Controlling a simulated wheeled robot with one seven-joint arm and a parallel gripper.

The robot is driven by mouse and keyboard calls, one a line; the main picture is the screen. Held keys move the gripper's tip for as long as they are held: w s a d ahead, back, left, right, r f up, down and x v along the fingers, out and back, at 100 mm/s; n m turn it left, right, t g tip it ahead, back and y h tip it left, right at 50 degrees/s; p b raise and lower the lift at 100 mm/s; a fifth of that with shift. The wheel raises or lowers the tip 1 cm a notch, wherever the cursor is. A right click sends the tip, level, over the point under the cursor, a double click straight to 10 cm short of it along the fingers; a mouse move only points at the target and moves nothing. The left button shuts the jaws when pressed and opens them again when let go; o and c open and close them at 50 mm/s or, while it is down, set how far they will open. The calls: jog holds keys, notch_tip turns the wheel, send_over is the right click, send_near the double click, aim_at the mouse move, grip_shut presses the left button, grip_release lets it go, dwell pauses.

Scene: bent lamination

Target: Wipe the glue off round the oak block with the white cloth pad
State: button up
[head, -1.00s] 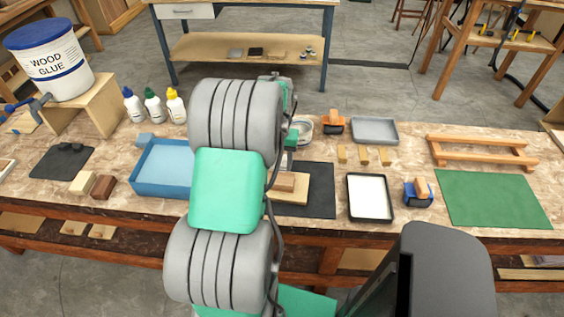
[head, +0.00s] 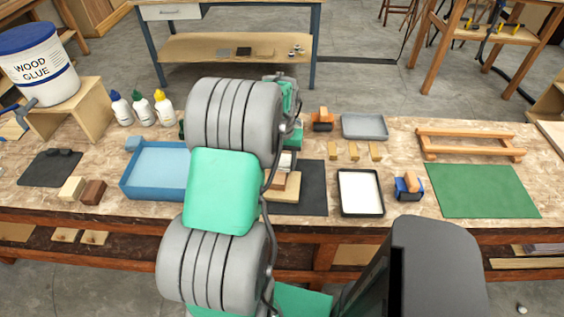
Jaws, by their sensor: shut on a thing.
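My gripper (head: 290,143) is mostly hidden behind my own arm, above the dark mat (head: 313,190). Its fingers cannot be made out. A small white piece, seemingly the white cloth pad (head: 287,160), shows just below it, close above or against the wooden pieces. The oak block (head: 281,180) seems to be the brown piece there, partly covered by my arm, on a pale board (head: 288,191) on the mat. Whether pad and block touch cannot be told. No glue can be made out.
A blue tray (head: 128,188) stands left of my arm. A black-rimmed white tray (head: 345,208), a blue tool with wood (head: 408,186) and a green mat (head: 485,192) lie to the right. Several small wood blocks (head: 354,151) and a grey tray (head: 365,127) are behind.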

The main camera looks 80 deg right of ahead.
jog(key=shift+f, duration=0.35)
jog(key=shift+w+r, duration=0.1)
jog(key=shift+w, duration=0.05)
jog(key=shift+w+a, duration=0.1)
jog(key=shift+w, duration=0.55)
jog(key=shift+w+a, duration=0.15)
jog(key=shift+w, duration=0.7)
jog(key=shift+w+a, duration=0.15)
jog(key=shift+w, duration=0.7)
jog(key=shift+s+d, duration=0.15)
jog(key=shift+s, duration=0.7)
jog(key=shift+s+d, duration=0.1)
jog(key=shift+s, duration=0.75)
jog(key=shift+s+d, duration=0.15)
jog(key=shift+s, duration=0.65)
